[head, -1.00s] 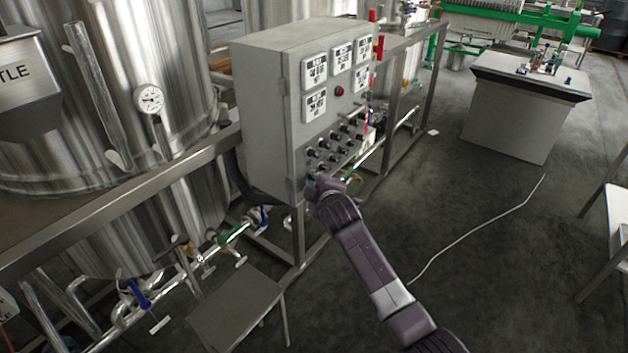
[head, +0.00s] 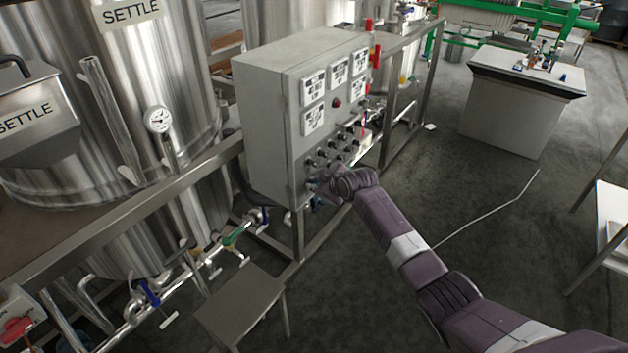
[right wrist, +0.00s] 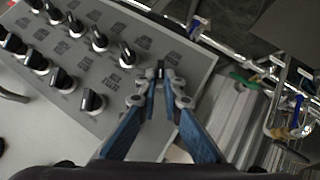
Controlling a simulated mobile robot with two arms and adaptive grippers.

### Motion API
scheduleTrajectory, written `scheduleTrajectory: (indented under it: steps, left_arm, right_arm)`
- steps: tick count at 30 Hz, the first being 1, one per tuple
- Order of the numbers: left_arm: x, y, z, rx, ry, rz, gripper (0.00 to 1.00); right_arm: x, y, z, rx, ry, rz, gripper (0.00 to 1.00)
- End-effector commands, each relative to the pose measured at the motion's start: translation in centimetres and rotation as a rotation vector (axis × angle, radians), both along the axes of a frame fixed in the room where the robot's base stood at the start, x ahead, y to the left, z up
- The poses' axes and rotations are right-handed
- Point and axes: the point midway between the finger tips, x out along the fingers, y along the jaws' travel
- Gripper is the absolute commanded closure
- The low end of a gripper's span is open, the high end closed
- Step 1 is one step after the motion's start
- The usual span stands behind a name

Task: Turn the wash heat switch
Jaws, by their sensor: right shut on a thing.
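The grey control cabinet (head: 270,125) has rows of small black rotary switches (head: 340,146) on the lower part of its front. In the right wrist view these switches (right wrist: 93,101) have white bases and printed labels too blurred to read. My right gripper (head: 318,186) is at the lower left corner of the switch rows. In the right wrist view its blue fingers (right wrist: 161,80) are shut on a dark switch knob (right wrist: 161,68) at the end of a row. I cannot read which switch it is. The left gripper is out of view.
Steel tanks (head: 170,60) and a frame rail (head: 120,205) stand left of the cabinet. Pipes with valves (head: 150,293) and a small steel table (head: 240,303) are below. A grey counter (head: 515,110) is at the right. The floor between is mostly clear, with a cable.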

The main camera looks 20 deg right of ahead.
Motion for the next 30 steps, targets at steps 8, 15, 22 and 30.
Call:
scheduleTrajectory:
  steps: [8,15,22,30]
  left_arm:
    - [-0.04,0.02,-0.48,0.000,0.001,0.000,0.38]
    - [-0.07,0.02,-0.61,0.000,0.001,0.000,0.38]
    - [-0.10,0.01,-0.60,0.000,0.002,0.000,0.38]
    - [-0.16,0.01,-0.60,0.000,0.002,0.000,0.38]
  right_arm:
    - [0.31,-0.31,0.15,0.101,0.075,-0.001,1.00]
    - [0.34,-0.26,0.22,0.135,0.099,0.000,1.00]
    - [0.32,-0.24,0.19,0.137,0.102,0.000,1.00]
    - [0.31,-0.22,0.17,0.136,0.102,0.000,0.80]
